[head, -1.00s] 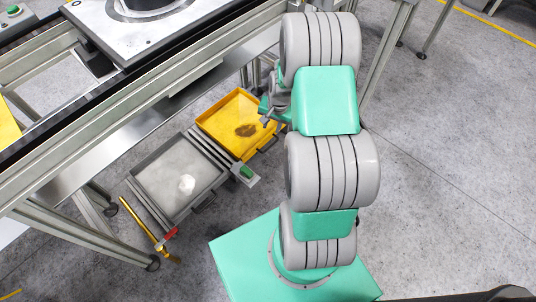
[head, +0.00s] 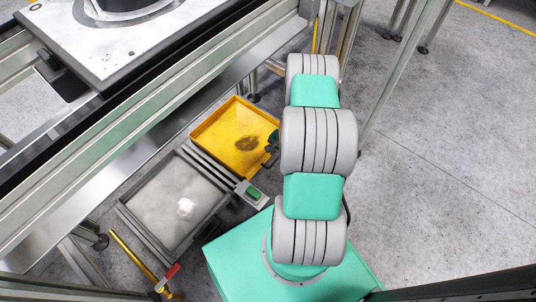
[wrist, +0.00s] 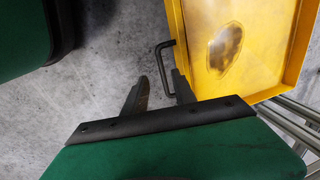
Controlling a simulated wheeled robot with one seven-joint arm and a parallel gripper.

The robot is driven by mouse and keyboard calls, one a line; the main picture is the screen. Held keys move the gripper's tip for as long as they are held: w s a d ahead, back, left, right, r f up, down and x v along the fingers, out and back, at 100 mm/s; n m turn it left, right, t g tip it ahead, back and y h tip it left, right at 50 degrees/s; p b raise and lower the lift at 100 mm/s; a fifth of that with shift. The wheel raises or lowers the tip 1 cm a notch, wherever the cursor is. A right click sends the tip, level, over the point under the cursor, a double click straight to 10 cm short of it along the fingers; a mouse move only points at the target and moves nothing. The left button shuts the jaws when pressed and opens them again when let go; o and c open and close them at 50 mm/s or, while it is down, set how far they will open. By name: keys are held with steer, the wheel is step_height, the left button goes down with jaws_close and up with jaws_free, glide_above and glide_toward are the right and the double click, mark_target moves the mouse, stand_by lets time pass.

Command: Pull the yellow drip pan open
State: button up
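The yellow drip pan (head: 210,120) is a shallow tray with a dark brown stain, on the floor below the bench in the head view. In the wrist view its yellow side wall (wrist: 184,45) is at the upper right. A dark bent handle (wrist: 161,62) sticks out from that wall. My gripper (wrist: 160,82) is open, its two dark fingers apart. The lower end of the handle appears between the fingers; I cannot tell whether they touch it. In the head view my gripper (head: 271,147) is at the pan's right side, mostly hidden by my arm.
A grey pan (head: 150,192) with a whitish lump is left of the yellow pan, with grey rails and a green-topped block (head: 252,192) between. A yellow bar with a red end (head: 172,271) lies near the front. Bench legs stand around. Open floor (head: 440,170) is at the right.

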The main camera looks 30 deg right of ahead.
mark_target(273, 163)
steer(key=f+b, duration=0.1)
steer(key=f, duration=0.1)
steer(key=w+f+b, duration=0.1)
steer(key=f, duration=0.2)
steer(key=f+b, duration=0.1)
steer(key=f, duration=0.1)
steer(key=shift+w+a+f, duration=0.25)
steer(key=shift+a, duration=0.1)
jaws_close()
steer(key=shift+s, duration=0.1)
stand_by(0.9)
